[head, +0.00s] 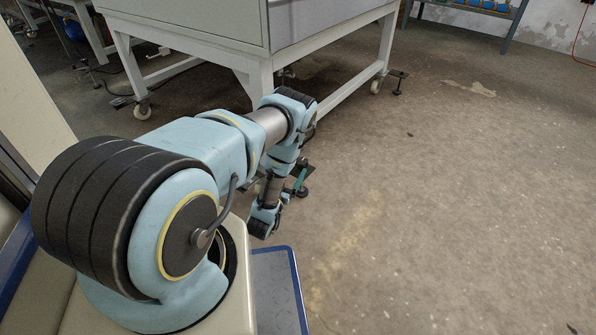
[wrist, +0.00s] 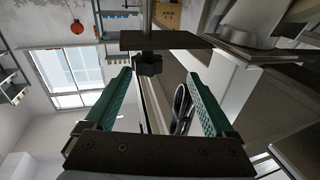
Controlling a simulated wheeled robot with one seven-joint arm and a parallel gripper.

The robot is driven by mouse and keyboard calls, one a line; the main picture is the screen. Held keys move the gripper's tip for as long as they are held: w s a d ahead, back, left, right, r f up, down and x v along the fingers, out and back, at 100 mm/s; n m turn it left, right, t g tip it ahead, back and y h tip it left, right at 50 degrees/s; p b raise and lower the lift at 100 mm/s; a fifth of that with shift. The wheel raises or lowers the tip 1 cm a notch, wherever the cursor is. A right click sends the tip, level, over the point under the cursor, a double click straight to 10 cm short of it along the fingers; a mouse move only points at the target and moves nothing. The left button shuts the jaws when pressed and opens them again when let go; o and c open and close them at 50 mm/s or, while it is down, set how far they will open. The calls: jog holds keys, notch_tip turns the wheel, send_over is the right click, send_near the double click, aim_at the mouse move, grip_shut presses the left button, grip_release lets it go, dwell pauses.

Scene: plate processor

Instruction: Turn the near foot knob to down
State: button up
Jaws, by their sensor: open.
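In the wrist view a black lobed knob (wrist: 148,63) sits on a threaded rod against a flat dark foot plate (wrist: 180,41). My gripper (wrist: 156,78) is open, with its two teal fingers apart. The knob appears between and just beyond the fingertips, nearer the left one; I see no contact. In the head view my gripper (head: 301,181) is low beside the near leg of the grey machine (head: 190,32). My arm hides most of the near foot there, and its knob cannot be made out.
The machine stands on a white frame with casters (head: 142,111). Another foot (head: 398,85) stands by its far right leg. The concrete floor (head: 450,200) to the right is clear. A white frame leg (wrist: 228,85) lies close to the right finger in the wrist view.

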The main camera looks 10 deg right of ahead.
jog(key=d+n+y+b, duration=0.1)
jog(key=d+n+t+y+b, duration=0.1)
jog(key=b, duration=0.1)
jog(key=shift+w+f+t+y, duration=0.15)
jog(key=shift+f+t+y, duration=0.15)
jog(key=shift+y, duration=0.1)
jog(key=n+y+b, duration=0.5)
jog(key=y+b, duration=0.3)
jog(key=b, duration=0.3)
send_near(301, 158)
jog(key=shift+t, duration=0.3)
jog(key=w+b, duration=0.1)
jog(key=w, duration=0.2)
jog(key=w+b, duration=0.2)
jog(key=w, duration=0.2)
jog(key=w+f+b, duration=0.1)
jog(key=w, duration=0.2)
jog(key=shift+w+a+b, duration=0.3)
jog(key=shift+b, duration=0.1)
jog(key=shift+w+r, duration=0.1)
jog(key=shift+w, duration=0.3)
jog(key=c, duration=1.3)
